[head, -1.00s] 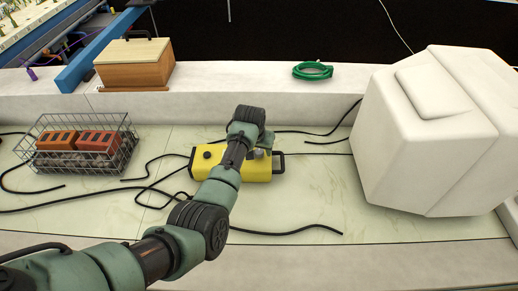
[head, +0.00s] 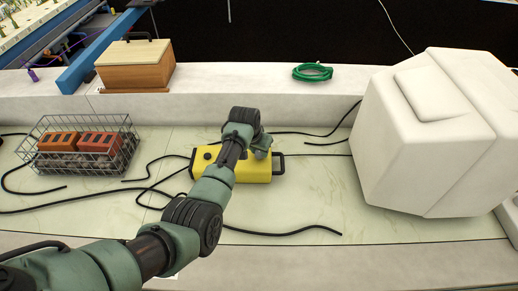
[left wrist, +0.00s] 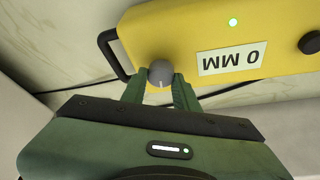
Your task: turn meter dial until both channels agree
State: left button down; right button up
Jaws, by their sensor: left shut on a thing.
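The yellow meter (head: 250,173) lies on the pale tiled floor of the channel, in the middle of the head view. In the left wrist view the meter (left wrist: 200,28) shows a display (left wrist: 230,59) reading "0 MM", upside down, and a lit green light (left wrist: 233,22). My left gripper (left wrist: 160,88) is shut on the grey dial (left wrist: 160,72), with one green finger on each side of it. A pale mark shows on the dial. In the head view my left gripper (head: 262,150) hides the dial.
A wire basket (head: 122,160) with orange blocks stands at the left. A wooden box (head: 135,70) and a green coil (head: 312,72) sit on the back ledge. A large white block (head: 430,135) fills the right. Black cables (head: 285,232) lie around the meter.

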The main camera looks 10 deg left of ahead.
pick_arm(q)
jog(key=shift+a+r+m+h, duration=0.1)
jog(key=shift+m+h, duration=0.2)
jog(key=shift+m, duration=0.6)
jog(key=shift+m+h, duration=0.3)
jog(key=shift+m, duration=0.6)
jog(key=shift+f+m+g+h+b, duration=0.2)
jog(key=shift+m+g+h+b, duration=0.15)
jog(key=shift+m, duration=0.55)
jog(key=shift+w+m+g+h+b, duration=0.1)
jog(key=shift+m+g+h+b, duration=0.2)
jog(key=shift+m+b, duration=0.5)
jog(key=m+g+b, duration=0.1)
jog(key=m+b, duration=0.3)
jog(key=b, duration=0.2)
jog(key=m+g+h+b, duration=0.1)
jog(key=m+b, duration=0.2)
jog(key=b, duration=0.3)
jog(key=shift+f+m+g, duration=0.1)
jog(key=shift+m+g, duration=0.25)
jog(key=shift+m, duration=0.05)
jog(key=shift+m+b, duration=0.4)
jog(key=shift+b, duration=0.15)
jog(key=shift+r, duration=0.2)
